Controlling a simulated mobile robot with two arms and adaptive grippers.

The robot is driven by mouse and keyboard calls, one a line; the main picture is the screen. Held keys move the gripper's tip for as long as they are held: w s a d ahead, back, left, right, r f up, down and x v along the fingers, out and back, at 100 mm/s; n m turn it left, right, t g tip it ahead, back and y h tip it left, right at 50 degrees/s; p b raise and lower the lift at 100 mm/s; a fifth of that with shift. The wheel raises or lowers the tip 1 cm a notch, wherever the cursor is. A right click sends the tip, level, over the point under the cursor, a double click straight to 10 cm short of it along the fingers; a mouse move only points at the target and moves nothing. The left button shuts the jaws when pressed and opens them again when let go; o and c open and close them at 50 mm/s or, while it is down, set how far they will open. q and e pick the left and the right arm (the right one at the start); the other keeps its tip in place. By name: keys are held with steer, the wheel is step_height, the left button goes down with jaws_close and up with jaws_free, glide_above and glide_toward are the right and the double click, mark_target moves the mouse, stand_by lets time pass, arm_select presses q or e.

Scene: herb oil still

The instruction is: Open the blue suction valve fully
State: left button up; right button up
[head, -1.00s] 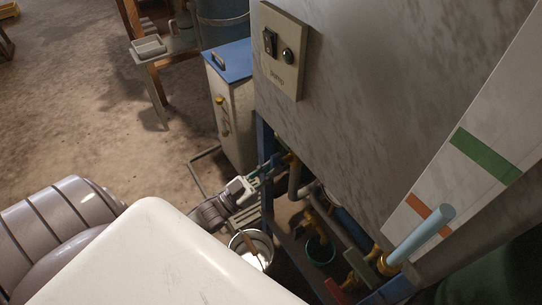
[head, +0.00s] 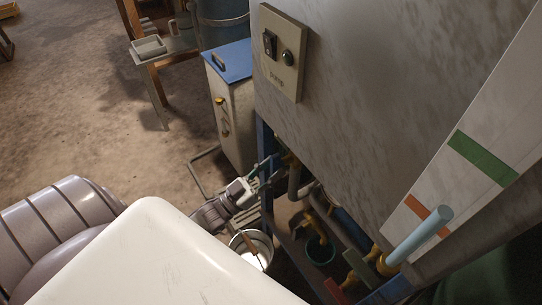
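A small blue piece (head: 274,160), which looks like the blue valve handle, shows at the pipework by the left edge of the grey panel. It is small and partly covered, so how far the valve is turned cannot be told. My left gripper (head: 268,175) reaches in from the left, its fingertips close beside the blue piece. The fingers are small and dark against the pipes; whether they touch the handle or how far apart they are is unclear. My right gripper is out of view.
A red handle (head: 337,290) and a green handle (head: 358,265) sit on lower pipes at the right. A metal bucket (head: 264,243) stands on the floor below my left gripper. A grey panel (head: 345,110) with a pump switch box (head: 284,55) rises above. Open floor lies at left.

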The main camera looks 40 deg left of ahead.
arm_select(q)
steer(key=shift+s, duration=0.1)
steer(key=v, duration=1.2)
